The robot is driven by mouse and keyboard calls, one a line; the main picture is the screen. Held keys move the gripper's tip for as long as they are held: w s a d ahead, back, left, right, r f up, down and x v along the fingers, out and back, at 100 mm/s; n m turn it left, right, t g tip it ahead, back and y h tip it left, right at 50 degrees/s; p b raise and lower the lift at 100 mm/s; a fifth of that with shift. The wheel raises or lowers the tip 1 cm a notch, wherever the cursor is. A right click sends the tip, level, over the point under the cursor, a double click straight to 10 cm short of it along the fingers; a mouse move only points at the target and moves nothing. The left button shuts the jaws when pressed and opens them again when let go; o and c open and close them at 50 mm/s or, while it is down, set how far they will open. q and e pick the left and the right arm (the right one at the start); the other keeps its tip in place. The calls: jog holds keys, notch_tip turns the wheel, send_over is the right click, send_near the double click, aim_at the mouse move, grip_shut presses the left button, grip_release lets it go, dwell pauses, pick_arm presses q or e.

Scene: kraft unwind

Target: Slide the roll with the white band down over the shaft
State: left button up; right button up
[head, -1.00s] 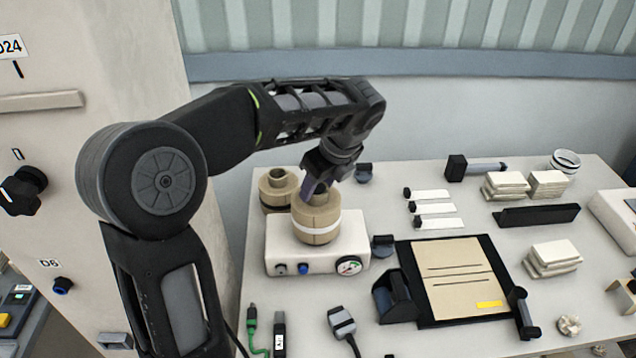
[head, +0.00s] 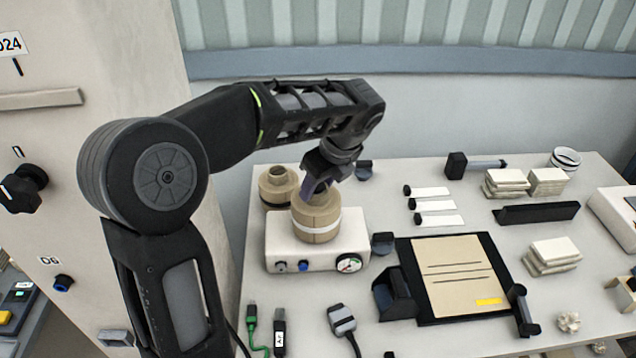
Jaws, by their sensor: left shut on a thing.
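The tan roll with the white band (head: 316,226) is upright on or just above the white unit (head: 292,254), which has a blue knob and a gauge on its front. My left gripper (head: 316,192) reaches down from above and is shut on the top part of this roll. The shaft cannot be seen; the roll and gripper cover that place. A second tan roll (head: 277,184) without a white band stands just behind and to the left. My right gripper is not in view.
A black-framed board with a brown sheet (head: 455,270) lies right of the unit. White-labelled strips (head: 436,205), cloth stacks (head: 548,256) and a black bar (head: 536,213) lie farther right. Cables (head: 343,320) lie in front. A pale cabinet (head: 100,60) stands at the left.

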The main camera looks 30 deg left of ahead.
pick_arm(q)
jog(key=o, duration=1.4)
jog(key=shift+o, duration=0.2)
jog(key=b+v, duration=0.1)
jog(key=v, duration=0.4)
jog(key=shift+d+r, duration=0.1)
jog(key=shift+r, duration=0.05)
jog(key=shift+p+v, duration=1)
jog(key=shift+v, duration=0.25)
